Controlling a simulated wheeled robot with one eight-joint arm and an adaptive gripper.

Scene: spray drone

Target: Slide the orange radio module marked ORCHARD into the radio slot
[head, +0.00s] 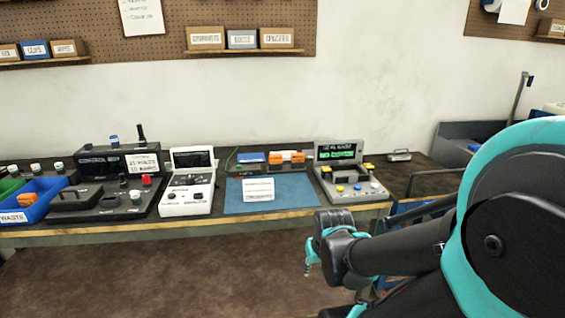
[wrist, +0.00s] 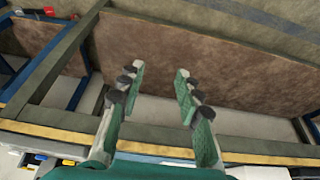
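Orange modules (head: 287,158) stand in a small holder at the back of the bench, behind a blue mat; the ORCHARD marking cannot be read on them. A grey console (head: 352,190) with a lit green screen stands right of the mat, with a dark recess in its top; I cannot tell if this is the radio slot. My gripper (wrist: 160,72) is open and empty in the wrist view, its two fingers apart. In the head view it is mostly hidden by my wrist, in front of the bench and well apart from the modules.
The blue mat (head: 293,192) bears a white card (head: 258,189). Left are a white device (head: 188,194), a black console (head: 113,163) and a blue waste bin (head: 40,208) holding an orange piece. The wrist view shows the bench frame (wrist: 55,70) close by.

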